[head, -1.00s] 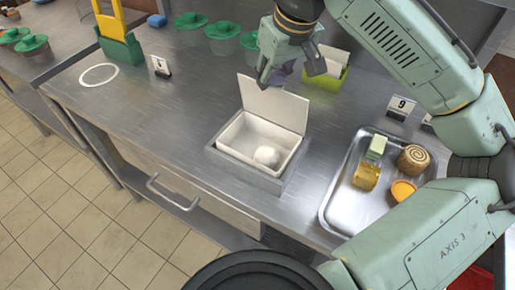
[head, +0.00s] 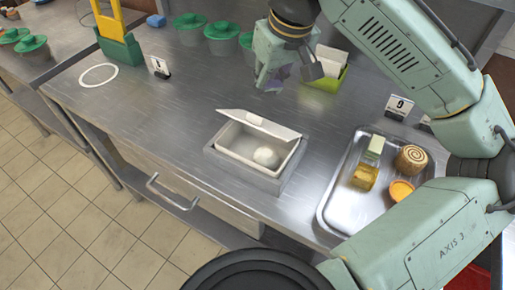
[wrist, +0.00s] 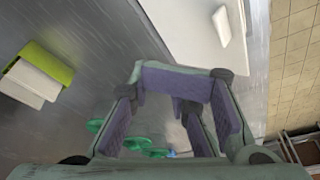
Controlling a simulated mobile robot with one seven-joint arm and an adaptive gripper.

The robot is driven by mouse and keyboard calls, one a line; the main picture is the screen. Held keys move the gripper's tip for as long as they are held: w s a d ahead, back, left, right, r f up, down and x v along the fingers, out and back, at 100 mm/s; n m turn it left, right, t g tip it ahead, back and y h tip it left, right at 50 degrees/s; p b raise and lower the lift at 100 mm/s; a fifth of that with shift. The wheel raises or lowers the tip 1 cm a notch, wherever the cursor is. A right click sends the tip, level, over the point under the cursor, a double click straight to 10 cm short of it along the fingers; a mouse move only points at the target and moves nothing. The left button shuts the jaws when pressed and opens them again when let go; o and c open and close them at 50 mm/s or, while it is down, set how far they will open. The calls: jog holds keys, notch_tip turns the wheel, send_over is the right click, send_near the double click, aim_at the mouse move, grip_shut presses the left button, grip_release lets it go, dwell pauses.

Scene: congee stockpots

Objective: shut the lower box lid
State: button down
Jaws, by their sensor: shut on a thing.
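The white box (head: 236,153) sits in a grey surround at the front of the steel counter. A whitish round item (head: 266,157) lies inside. Its lid (head: 258,122) is partly lowered, slanting over the back of the box, with the front open. A white surface, seemingly the lid (wrist: 185,30), shows at the top of the wrist view. My gripper (head: 270,84) appears above and behind the lid, apart from it in the head view. Its purple-padded fingers (wrist: 185,100) show in the wrist view. I cannot make out what lies between them.
A metal tray (head: 335,212) with several food items stands right of the box. A lime-green holder (head: 327,82) with white cards is behind, near my gripper. Green-lidded pots (head: 222,30) line the back. The counter left of the box is clear.

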notch_tip(320, 180, up, 8)
jog(key=p, duration=0.5)
dwell(0.5)
